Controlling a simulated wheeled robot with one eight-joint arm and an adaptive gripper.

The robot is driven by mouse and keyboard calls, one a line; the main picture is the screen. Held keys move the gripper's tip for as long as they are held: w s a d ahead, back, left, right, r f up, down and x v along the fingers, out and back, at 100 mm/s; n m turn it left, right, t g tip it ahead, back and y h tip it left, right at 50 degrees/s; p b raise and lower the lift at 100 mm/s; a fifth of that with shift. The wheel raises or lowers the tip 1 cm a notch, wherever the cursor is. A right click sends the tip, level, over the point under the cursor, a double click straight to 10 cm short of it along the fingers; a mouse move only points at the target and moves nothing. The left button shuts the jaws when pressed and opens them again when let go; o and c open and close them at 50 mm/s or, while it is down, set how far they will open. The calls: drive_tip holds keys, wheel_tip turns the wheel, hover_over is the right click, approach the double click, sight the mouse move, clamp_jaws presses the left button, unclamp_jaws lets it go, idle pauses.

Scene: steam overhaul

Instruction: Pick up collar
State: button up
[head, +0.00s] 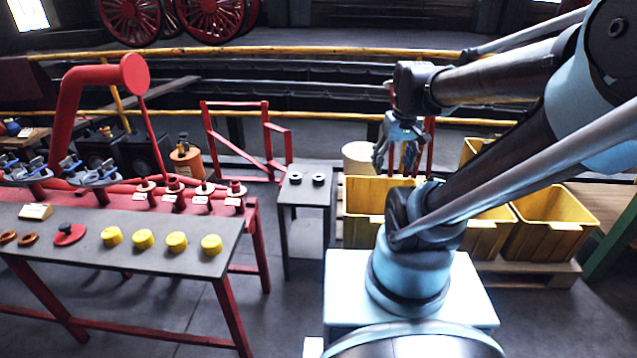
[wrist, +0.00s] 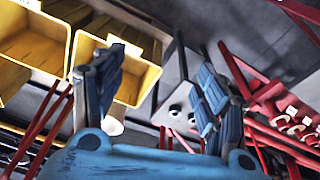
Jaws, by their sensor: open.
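Two small dark rings, one on the left (head: 295,178) and one on the right (head: 318,179), lie flat on the small grey stand (head: 304,196) in the head view; I cannot tell for sure which ring is the collar. They also show as dark spots in the wrist view, at the left (wrist: 173,112) and right (wrist: 192,117), seen between the fingers. My gripper (head: 396,160) is raised to the right of the stand, near the yellow crates. In the wrist view my gripper (wrist: 166,75) has its fingers spread, with nothing between them.
Yellow crates (head: 550,215) stand on a pallet at right. A red frame (head: 240,140) stands behind left.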

drive_tip(key=w+a+r+n, duration=0.2)
drive_tip(key=w+a+n, duration=0.15)
drive_tip(key=w, duration=0.65)
drive_tip(key=n+g, duration=0.1)
drive_tip(key=n, duration=0.6)
hover_over(319, 175)
wheel_tip(319, 175, down, 23)
drive_tip(key=shift+y, duration=0.4)
drive_tip(key=shift+s+f, duration=0.25)
drive_tip(key=shift+f, duration=0.5)
drive_tip(key=shift+s+f, duration=0.2)
drive_tip(key=shift+f, duration=0.6)
drive_tip(key=shift+s+f, duration=0.25)
drive_tip(key=shift+f, duration=1.25)
drive_tip(key=shift+c, duration=0.5)
drive_tip(key=c, duration=1.4)
